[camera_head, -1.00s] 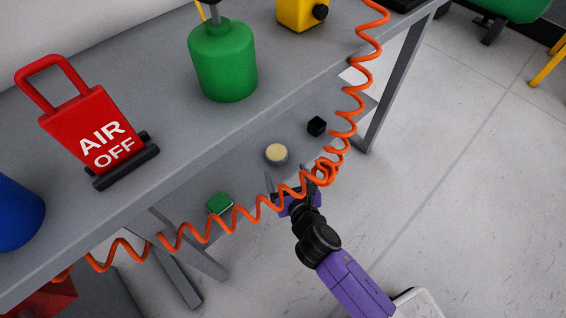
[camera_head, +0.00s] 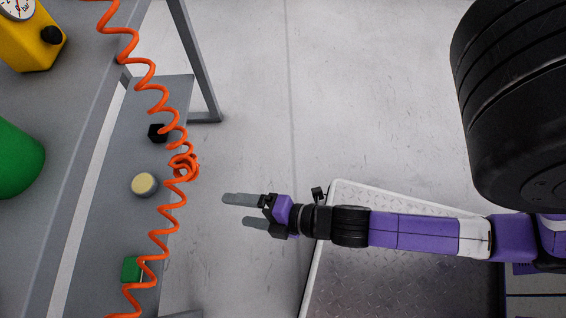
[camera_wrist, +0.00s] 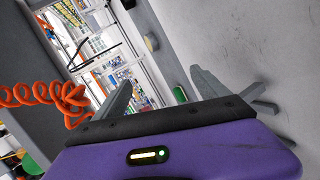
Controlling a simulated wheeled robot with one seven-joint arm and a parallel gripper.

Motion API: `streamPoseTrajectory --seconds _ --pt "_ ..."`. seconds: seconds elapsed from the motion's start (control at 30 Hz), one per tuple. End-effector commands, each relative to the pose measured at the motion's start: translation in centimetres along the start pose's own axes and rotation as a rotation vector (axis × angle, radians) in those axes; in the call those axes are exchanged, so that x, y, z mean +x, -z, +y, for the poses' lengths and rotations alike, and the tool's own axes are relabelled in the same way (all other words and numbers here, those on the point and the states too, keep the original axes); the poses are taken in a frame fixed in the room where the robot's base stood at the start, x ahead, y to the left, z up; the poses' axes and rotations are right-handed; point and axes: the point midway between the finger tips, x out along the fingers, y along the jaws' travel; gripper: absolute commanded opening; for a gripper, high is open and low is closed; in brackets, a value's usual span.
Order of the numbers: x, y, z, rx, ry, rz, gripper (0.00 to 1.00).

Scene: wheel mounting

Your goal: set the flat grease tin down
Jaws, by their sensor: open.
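The flat grease tin (camera_head: 144,184), round with a cream lid and dark side, rests lid up on the lower shelf (camera_head: 120,222) of the bench. It also shows small in the wrist view (camera_wrist: 152,42). My gripper (camera_head: 237,210) is open and empty, its grey fingers pointing left toward the shelf. It appears over the floor to the right of the tin, clear of it. In the wrist view my fingers (camera_wrist: 160,88) are spread with nothing between them.
An orange coiled hose (camera_head: 160,215) hangs along the shelf's front. A black cube (camera_head: 157,133) and a green block (camera_head: 131,269) sit either side of the tin. A dark tyre (camera_head: 520,110) fills the upper right. Open floor (camera_head: 290,90) lies beyond my gripper.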

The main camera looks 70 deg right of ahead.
Motion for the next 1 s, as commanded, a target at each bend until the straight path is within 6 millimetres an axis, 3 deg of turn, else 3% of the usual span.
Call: streamPoseTrajectory --seconds 0.03,0.2,0.4,0.6,1.0 --pt "-2.5 0.1 0.5 0.161 -0.003 0.004 0.84" --pt "-9.2 0.8 3.8 0.748 -0.046 0.028 0.84" --pt "-14.0 1.2 7.6 1.235 -0.095 0.052 0.84" --pt "-15.3 1.2 9.0 1.399 -0.116 0.064 0.84" --pt "-15.7 1.4 9.8 1.400 -0.116 0.064 0.84"
